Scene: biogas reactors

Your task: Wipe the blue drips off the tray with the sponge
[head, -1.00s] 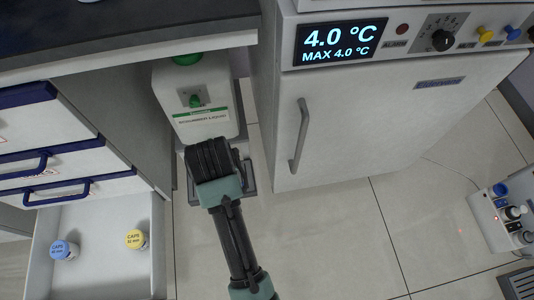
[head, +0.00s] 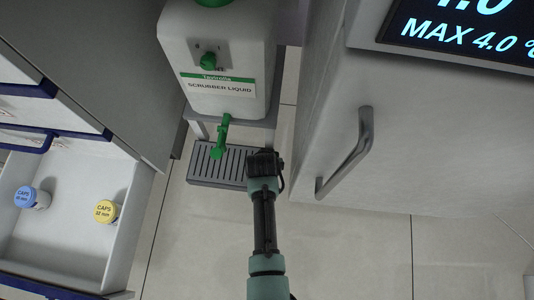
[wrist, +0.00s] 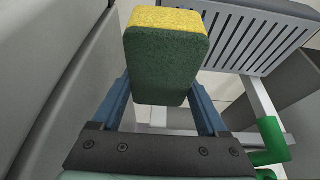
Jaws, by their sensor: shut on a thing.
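The grey slatted drip tray (head: 204,173) lies low under the white scrubber liquid container in the head view. It also shows at the top right of the wrist view (wrist: 238,40). I cannot make out blue drips on its visible part. My gripper (head: 264,165) is over the tray's right end in the head view and hides that part; its fingers are hidden there. In the wrist view my gripper (wrist: 166,95) is shut on the sponge (wrist: 168,58), green on one face and yellow on the other. The sponge appears left of the tray there; I cannot tell whether they touch.
The scrubber liquid container (head: 218,60) has a green tap (head: 220,138) jutting over the tray. A fridge with a grey handle (head: 350,155) stands to the right. An open drawer (head: 75,235) with two capped jars is at left. Floor in front is clear.

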